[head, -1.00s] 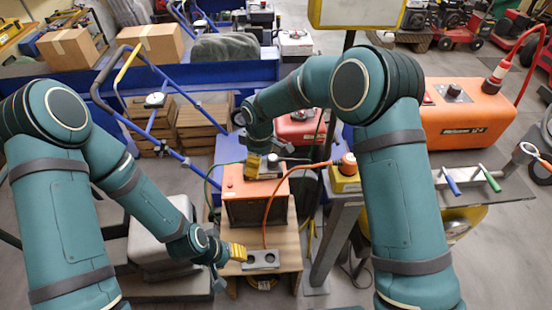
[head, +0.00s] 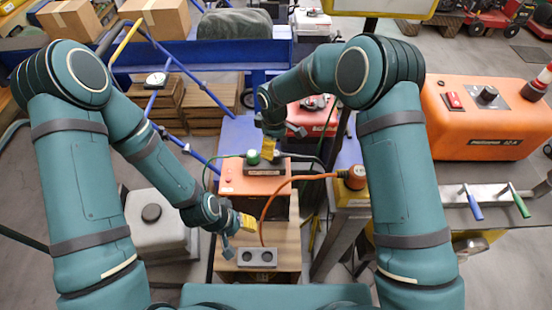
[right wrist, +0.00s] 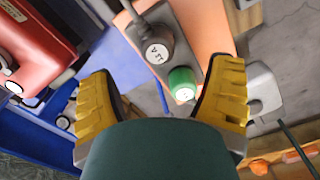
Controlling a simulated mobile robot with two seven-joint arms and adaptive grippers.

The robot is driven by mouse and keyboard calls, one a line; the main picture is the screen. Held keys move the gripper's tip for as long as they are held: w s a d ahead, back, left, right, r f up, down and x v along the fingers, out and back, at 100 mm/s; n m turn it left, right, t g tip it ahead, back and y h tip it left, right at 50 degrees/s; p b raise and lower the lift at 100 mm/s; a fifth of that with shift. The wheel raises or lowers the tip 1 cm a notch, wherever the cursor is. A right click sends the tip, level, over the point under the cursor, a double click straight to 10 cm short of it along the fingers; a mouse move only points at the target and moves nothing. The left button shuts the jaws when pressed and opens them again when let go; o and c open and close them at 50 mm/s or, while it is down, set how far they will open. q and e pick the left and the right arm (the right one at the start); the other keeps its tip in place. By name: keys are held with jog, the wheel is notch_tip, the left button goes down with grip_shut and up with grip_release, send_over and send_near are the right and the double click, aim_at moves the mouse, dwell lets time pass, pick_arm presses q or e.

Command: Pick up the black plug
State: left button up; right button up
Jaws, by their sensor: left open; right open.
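The black plug (right wrist: 158,46), with a white label on its end, stands in a dark grey socket block (right wrist: 178,28) beside a green plug (right wrist: 181,82) in the right wrist view. The block lies on an orange box (head: 240,182). My right gripper (head: 268,148) is open and empty above the block in the head view, largely hiding the black plug there. In the right wrist view its yellow fingers (right wrist: 165,75) stand apart, with the plugs beyond them. My left gripper (head: 245,222) is open and empty above the wooden board, just behind a grey two-hole block (head: 257,257).
An orange plug (head: 354,176) with an orange cable sits on a yellow box right of the orange box. A red machine (head: 310,118) stands behind. A large orange unit (head: 482,120) is at right, and a blue trolley frame (head: 150,102) at left.

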aim_at(276, 153)
jog(key=shift+w+d+f+b, duration=0.1)
jog(key=shift+f+b, duration=0.25)
jog(key=shift+f, duration=1.4)
jog(key=shift+d+f+b, duration=0.1)
jog(key=shift+f+b, duration=0.25)
jog(key=shift+f, duration=1.35)
jog(key=c, duration=1.3)
